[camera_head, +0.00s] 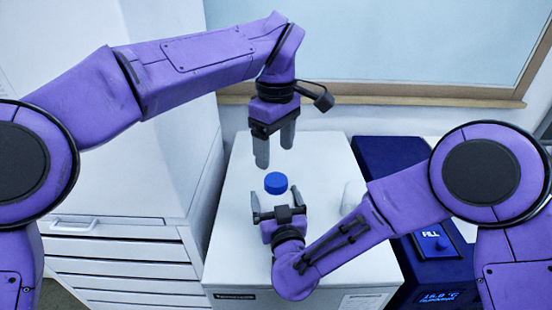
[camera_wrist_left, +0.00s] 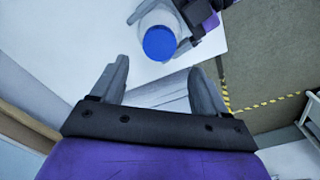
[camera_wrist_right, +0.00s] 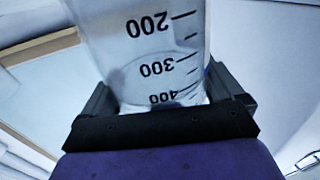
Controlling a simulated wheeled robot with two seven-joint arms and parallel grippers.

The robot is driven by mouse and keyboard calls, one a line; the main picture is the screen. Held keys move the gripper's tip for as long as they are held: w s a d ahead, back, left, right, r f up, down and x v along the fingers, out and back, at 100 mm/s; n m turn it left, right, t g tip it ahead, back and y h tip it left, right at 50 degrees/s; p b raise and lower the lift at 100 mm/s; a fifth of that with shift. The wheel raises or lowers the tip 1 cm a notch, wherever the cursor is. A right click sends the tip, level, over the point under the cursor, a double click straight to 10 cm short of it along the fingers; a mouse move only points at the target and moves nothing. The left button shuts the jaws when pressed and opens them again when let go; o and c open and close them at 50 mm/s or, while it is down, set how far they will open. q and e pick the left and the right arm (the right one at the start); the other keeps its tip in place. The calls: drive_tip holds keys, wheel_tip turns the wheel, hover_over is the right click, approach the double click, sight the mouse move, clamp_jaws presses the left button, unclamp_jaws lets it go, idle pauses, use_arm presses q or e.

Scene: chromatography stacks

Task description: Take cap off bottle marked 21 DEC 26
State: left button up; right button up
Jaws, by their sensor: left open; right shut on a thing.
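A clear bottle (camera_wrist_right: 150,50) with a graduated scale fills the upper part of the right wrist view. Its blue cap (camera_head: 276,183) is on it, and the cap also shows from above in the left wrist view (camera_wrist_left: 159,43). My right gripper (camera_head: 278,208) is shut around the bottle's body, below the cap. My left gripper (camera_head: 274,154) is open and empty, fingers pointing down, above the cap and apart from it. The left fingers also show in the left wrist view (camera_wrist_left: 160,72), with the cap beyond their tips. No date marking is readable on the bottle.
The bottle is over a white-topped cabinet (camera_head: 325,150). A whitish object (camera_head: 352,194), partly hidden by my right arm, is to the right. A dark blue device (camera_head: 432,242) with a FILL button and display stands farther right. White drawers (camera_head: 120,250) are at the left.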

sight(276, 179)
use_arm(q)
drive_tip(key=m, duration=0.5)
drive_tip(key=shift+d+f, duration=0.1)
drive_tip(key=shift+f+m, duration=0.15)
drive_tip(key=shift+m, duration=0.35)
wheel_tip(276, 179, down, 8)
drive_tip(key=shift+r, duration=0.15)
drive_tip(key=c, duration=1.1)
drive_tip(key=n, duration=0.5)
drive_tip(key=shift+n, duration=0.3)
drive_tip(key=n, duration=0.8)
drive_tip(key=shift+n, duration=0.4)
drive_tip(key=n, duration=1.5)
drive_tip(key=shift+r, duration=0.1)
drive_tip(key=n, duration=2.4)
drive_tip(key=shift+r+n, duration=0.1)
drive_tip(key=shift+n, duration=0.2)
